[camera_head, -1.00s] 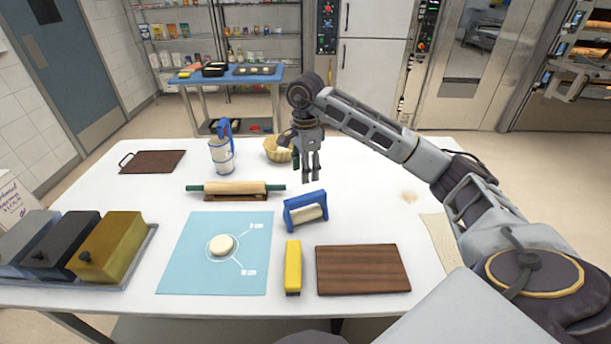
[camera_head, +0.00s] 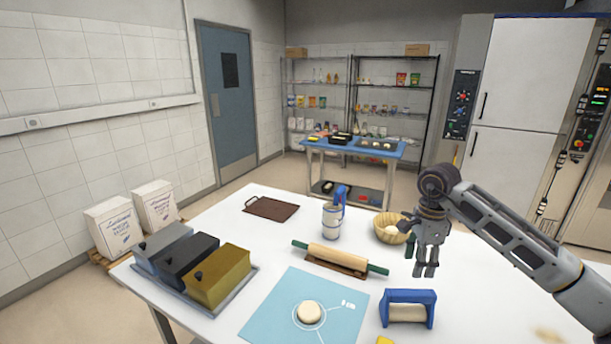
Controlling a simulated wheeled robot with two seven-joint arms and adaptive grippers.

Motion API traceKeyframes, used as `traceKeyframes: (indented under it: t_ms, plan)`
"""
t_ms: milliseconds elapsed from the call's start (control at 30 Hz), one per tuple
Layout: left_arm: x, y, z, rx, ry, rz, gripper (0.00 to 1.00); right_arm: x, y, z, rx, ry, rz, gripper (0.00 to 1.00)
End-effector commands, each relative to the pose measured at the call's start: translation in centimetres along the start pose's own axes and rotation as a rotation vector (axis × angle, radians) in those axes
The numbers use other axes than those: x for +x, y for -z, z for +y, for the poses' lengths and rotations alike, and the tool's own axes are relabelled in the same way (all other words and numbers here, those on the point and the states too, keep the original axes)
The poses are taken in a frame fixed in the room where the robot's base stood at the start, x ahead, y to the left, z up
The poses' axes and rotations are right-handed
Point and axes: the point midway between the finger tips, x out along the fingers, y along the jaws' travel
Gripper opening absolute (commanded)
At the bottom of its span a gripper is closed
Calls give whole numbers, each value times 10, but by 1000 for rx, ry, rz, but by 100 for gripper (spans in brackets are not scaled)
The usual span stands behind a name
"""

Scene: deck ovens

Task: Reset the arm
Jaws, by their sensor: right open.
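My right gripper (camera_head: 426,270) hangs over the right part of the white table (camera_head: 229,217), fingers pointing down, open and empty. It is above and behind the blue roller tool (camera_head: 408,309) and right of the rolling pin (camera_head: 338,257); no contact shows. My right arm comes in from the right edge. My left gripper is out of view. A round piece of dough (camera_head: 309,314) lies on the light blue mat (camera_head: 263,323) at the front.
Lidded tins on a tray (camera_head: 236,299) stand at the left. A measuring jug (camera_head: 332,220), a basket (camera_head: 389,229) and a brown board (camera_head: 271,208) stand farther back. A blue table (camera_head: 398,151) and shelves are behind.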

Motion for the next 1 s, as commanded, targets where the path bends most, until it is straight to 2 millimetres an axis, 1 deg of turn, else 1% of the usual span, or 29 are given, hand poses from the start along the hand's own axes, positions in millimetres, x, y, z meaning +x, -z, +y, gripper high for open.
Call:
traceKeyframes:
  t_ms: [167, 700, 1000]
  plan:
    - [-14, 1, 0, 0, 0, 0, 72, -14, 0, 0, 0, 0, 0, 50]
    - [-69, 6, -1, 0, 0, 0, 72, -70, 0, 0, 0, 0, 0, 50]
    - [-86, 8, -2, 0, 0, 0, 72, -86, 0, 0, 0, 0, 0, 50]
